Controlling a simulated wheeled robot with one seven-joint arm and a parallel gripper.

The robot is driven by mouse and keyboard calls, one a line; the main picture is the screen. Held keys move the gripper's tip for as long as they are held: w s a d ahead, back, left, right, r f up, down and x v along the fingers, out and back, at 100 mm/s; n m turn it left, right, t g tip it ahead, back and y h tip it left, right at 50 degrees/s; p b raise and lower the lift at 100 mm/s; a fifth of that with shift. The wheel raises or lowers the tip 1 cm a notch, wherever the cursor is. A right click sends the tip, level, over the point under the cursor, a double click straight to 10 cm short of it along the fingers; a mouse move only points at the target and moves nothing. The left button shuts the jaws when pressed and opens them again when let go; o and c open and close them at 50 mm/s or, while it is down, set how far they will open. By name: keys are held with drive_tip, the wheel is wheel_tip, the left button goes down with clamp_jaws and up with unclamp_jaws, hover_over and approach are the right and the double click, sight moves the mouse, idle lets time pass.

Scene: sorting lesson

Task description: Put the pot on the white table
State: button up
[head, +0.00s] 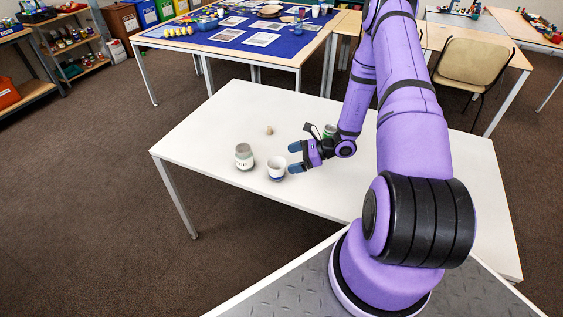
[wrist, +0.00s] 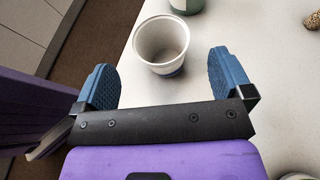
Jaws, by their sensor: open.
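My gripper (head: 295,158) is open and empty, low over the table, just to the upper right of the pot in the head view. Its two blue fingers also show spread apart in the wrist view (wrist: 162,75). I see no contact between fingers and pot.
A grey-green labelled jar (head: 244,157) stands close left of the pot. A small tan piece (head: 269,130) lies farther back. A green item (head: 329,131) is partly hidden behind my gripper. The table's left end is clear. A blue-topped table (head: 225,38) stands beyond.

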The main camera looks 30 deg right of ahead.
drive_tip(key=v, duration=0.5)
drive_tip(key=s+a+r+n+g+h, duration=0.15)
drive_tip(key=a+r+n, duration=0.3)
drive_tip(key=r, duration=0.55)
drive_tip(key=s+a+r+n+g+h, duration=0.1)
drive_tip(key=a+r+n+g, duration=0.3)
drive_tip(key=r, duration=0.5)
drive_tip(key=s+a+r+n+g+h, duration=0.1)
drive_tip(key=a+r+n, duration=0.3)
drive_tip(key=r, duration=0.6)
drive_tip(key=s+a+r+n+t+h, duration=0.2)
drive_tip(key=s+r+n+h, duration=0.2)
drive_tip(key=s+r, duration=0.5)
drive_tip(key=s+a+r+n+t+h, duration=0.2)
drive_tip(key=s+r+n+h, duration=0.1)
drive_tip(key=s+r+n, duration=0.5)
drive_tip(key=s+r, duration=0.1)
drive_tip(key=s, duration=0.2)
drive_tip(key=shift+h, duration=0.35)
